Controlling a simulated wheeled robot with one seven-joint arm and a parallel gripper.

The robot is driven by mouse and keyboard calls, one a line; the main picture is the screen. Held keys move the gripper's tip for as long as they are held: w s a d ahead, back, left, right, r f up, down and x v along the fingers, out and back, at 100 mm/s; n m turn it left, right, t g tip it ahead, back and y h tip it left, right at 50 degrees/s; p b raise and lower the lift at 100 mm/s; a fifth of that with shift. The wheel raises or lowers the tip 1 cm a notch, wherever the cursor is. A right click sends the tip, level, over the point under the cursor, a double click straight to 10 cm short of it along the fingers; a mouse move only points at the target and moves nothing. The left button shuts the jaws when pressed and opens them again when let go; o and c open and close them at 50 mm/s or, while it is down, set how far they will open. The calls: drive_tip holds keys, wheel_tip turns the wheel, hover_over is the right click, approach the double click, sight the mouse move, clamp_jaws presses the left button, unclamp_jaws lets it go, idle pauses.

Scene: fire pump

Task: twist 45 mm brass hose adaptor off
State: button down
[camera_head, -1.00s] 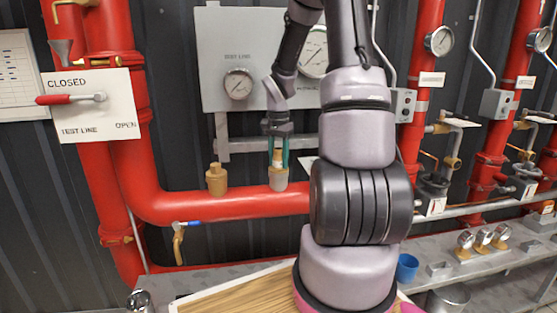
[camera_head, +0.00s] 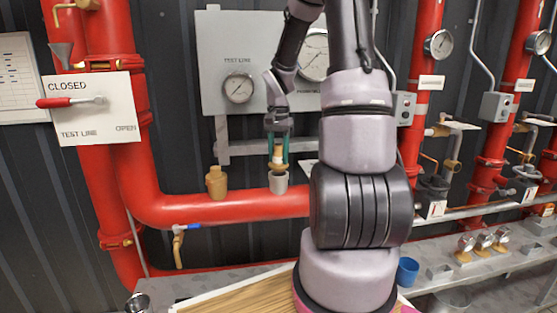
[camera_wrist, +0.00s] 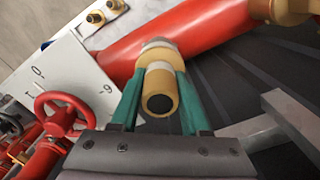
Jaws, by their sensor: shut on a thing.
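The brass adaptor (camera_head: 277,157) is between the green fingers of my gripper (camera_head: 278,155), just above a grey stub (camera_head: 278,182) on the horizontal red pipe. In the wrist view my gripper (camera_wrist: 160,100) is shut on the adaptor (camera_wrist: 159,92), a tan hollow cylinder with a pale band, seen end-on. Behind it the grey stub (camera_wrist: 158,45) shows on the red pipe. I cannot tell whether the adaptor still touches the stub. A second brass fitting (camera_head: 216,183) stands upright on the pipe to the left.
A grey gauge panel (camera_head: 215,60) is close behind my gripper. The CLOSED/OPEN sign with a red lever (camera_head: 68,101) is at the left. A blue cup (camera_head: 407,270) and several small fittings stand on the grey bench (camera_head: 455,263) at the right. A wooden board (camera_head: 235,296) lies in front.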

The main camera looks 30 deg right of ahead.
sight(278, 144)
drive_tip(key=shift+r, duration=1.8)
